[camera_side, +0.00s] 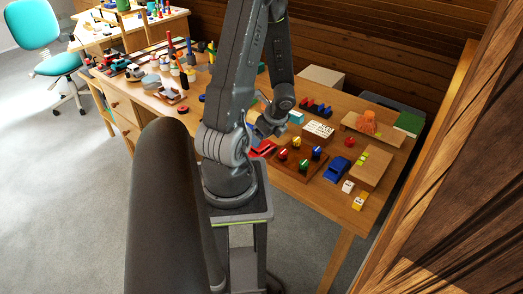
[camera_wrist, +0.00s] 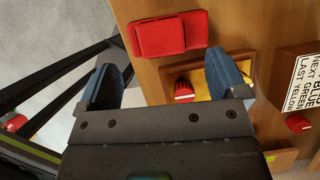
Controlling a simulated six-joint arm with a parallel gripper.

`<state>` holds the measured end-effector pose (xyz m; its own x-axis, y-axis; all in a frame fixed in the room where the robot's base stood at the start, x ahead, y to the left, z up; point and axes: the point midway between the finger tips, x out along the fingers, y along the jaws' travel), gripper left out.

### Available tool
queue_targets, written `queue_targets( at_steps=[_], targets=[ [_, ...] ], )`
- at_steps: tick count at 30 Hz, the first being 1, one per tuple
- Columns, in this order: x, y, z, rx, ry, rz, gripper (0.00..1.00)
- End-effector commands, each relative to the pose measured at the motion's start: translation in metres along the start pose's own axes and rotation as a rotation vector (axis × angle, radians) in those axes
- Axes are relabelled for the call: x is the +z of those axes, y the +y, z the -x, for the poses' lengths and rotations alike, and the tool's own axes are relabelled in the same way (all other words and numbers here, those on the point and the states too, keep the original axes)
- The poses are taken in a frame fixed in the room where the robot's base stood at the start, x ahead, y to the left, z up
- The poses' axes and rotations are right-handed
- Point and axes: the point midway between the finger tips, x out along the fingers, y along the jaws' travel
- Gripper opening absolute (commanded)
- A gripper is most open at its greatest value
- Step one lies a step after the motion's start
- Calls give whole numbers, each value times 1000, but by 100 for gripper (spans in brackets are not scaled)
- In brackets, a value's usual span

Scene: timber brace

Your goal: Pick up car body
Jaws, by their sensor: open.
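A red car body (camera_wrist: 171,34) lies on the wooden table in the wrist view, ahead of the fingertips and apart from them. It also shows in the side view (camera_side: 263,149), below and beside my gripper (camera_side: 268,124). In the wrist view my gripper (camera_wrist: 165,72) has its two blue fingers spread wide with nothing between them. A blue car body (camera_side: 337,168) stands farther right on the table in the side view.
A wooden tray (camera_side: 317,172) with colored knobs lies close to the red car body. A lettered block (camera_wrist: 302,78) stands right of the fingers in the wrist view. An orange cone-shaped piece (camera_side: 368,121) and wooden blocks stand at the right. The table's edge is near the red body.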

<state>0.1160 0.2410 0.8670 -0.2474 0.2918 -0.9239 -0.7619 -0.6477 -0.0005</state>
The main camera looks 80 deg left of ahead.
Motion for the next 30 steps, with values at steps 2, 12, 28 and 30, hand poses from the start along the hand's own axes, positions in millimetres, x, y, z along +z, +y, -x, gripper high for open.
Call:
queue_targets(
  at_steps=[2, 12, 28, 30],
  targets=[
    [0, 0, -7, 3, 1, -1, 92],
    [-1, 0, -45, 3, 0, 0, 92],
    [-1, -1, -50, 0, -1, 1, 72],
    [-1, -1, -50, 0, -1, 1, 66]
  ],
)
